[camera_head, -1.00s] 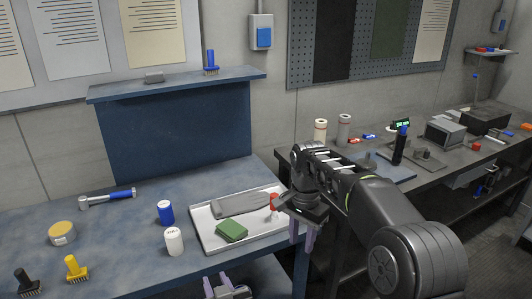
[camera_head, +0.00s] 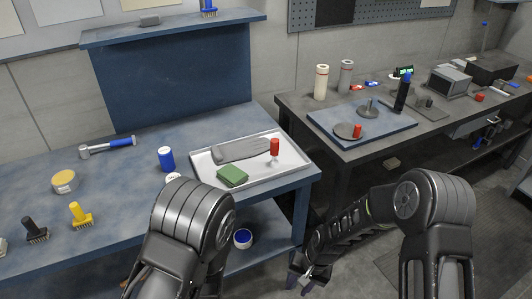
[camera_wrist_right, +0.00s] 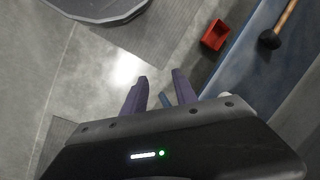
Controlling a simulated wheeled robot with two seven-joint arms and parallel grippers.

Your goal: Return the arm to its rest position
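My right arm (camera_head: 355,222) reaches down and left in the head view. Its gripper (camera_head: 305,283) hangs low beside the blue bench, below the tray's right end and clear of the tabletop. In the right wrist view the two purple fingers (camera_wrist_right: 159,88) are apart, with nothing held between them and the floor behind. My left arm (camera_head: 190,232) rises at the bottom centre of the head view; its gripper does not show.
The tray (camera_head: 205,176) holds a grey glove (camera_head: 240,149), a green pad (camera_head: 232,176) and a red-topped item (camera_head: 275,147). The right-hand bench (camera_head: 300,107) stands behind my right arm. A red bin (camera_wrist_right: 215,36) shows in the wrist view.

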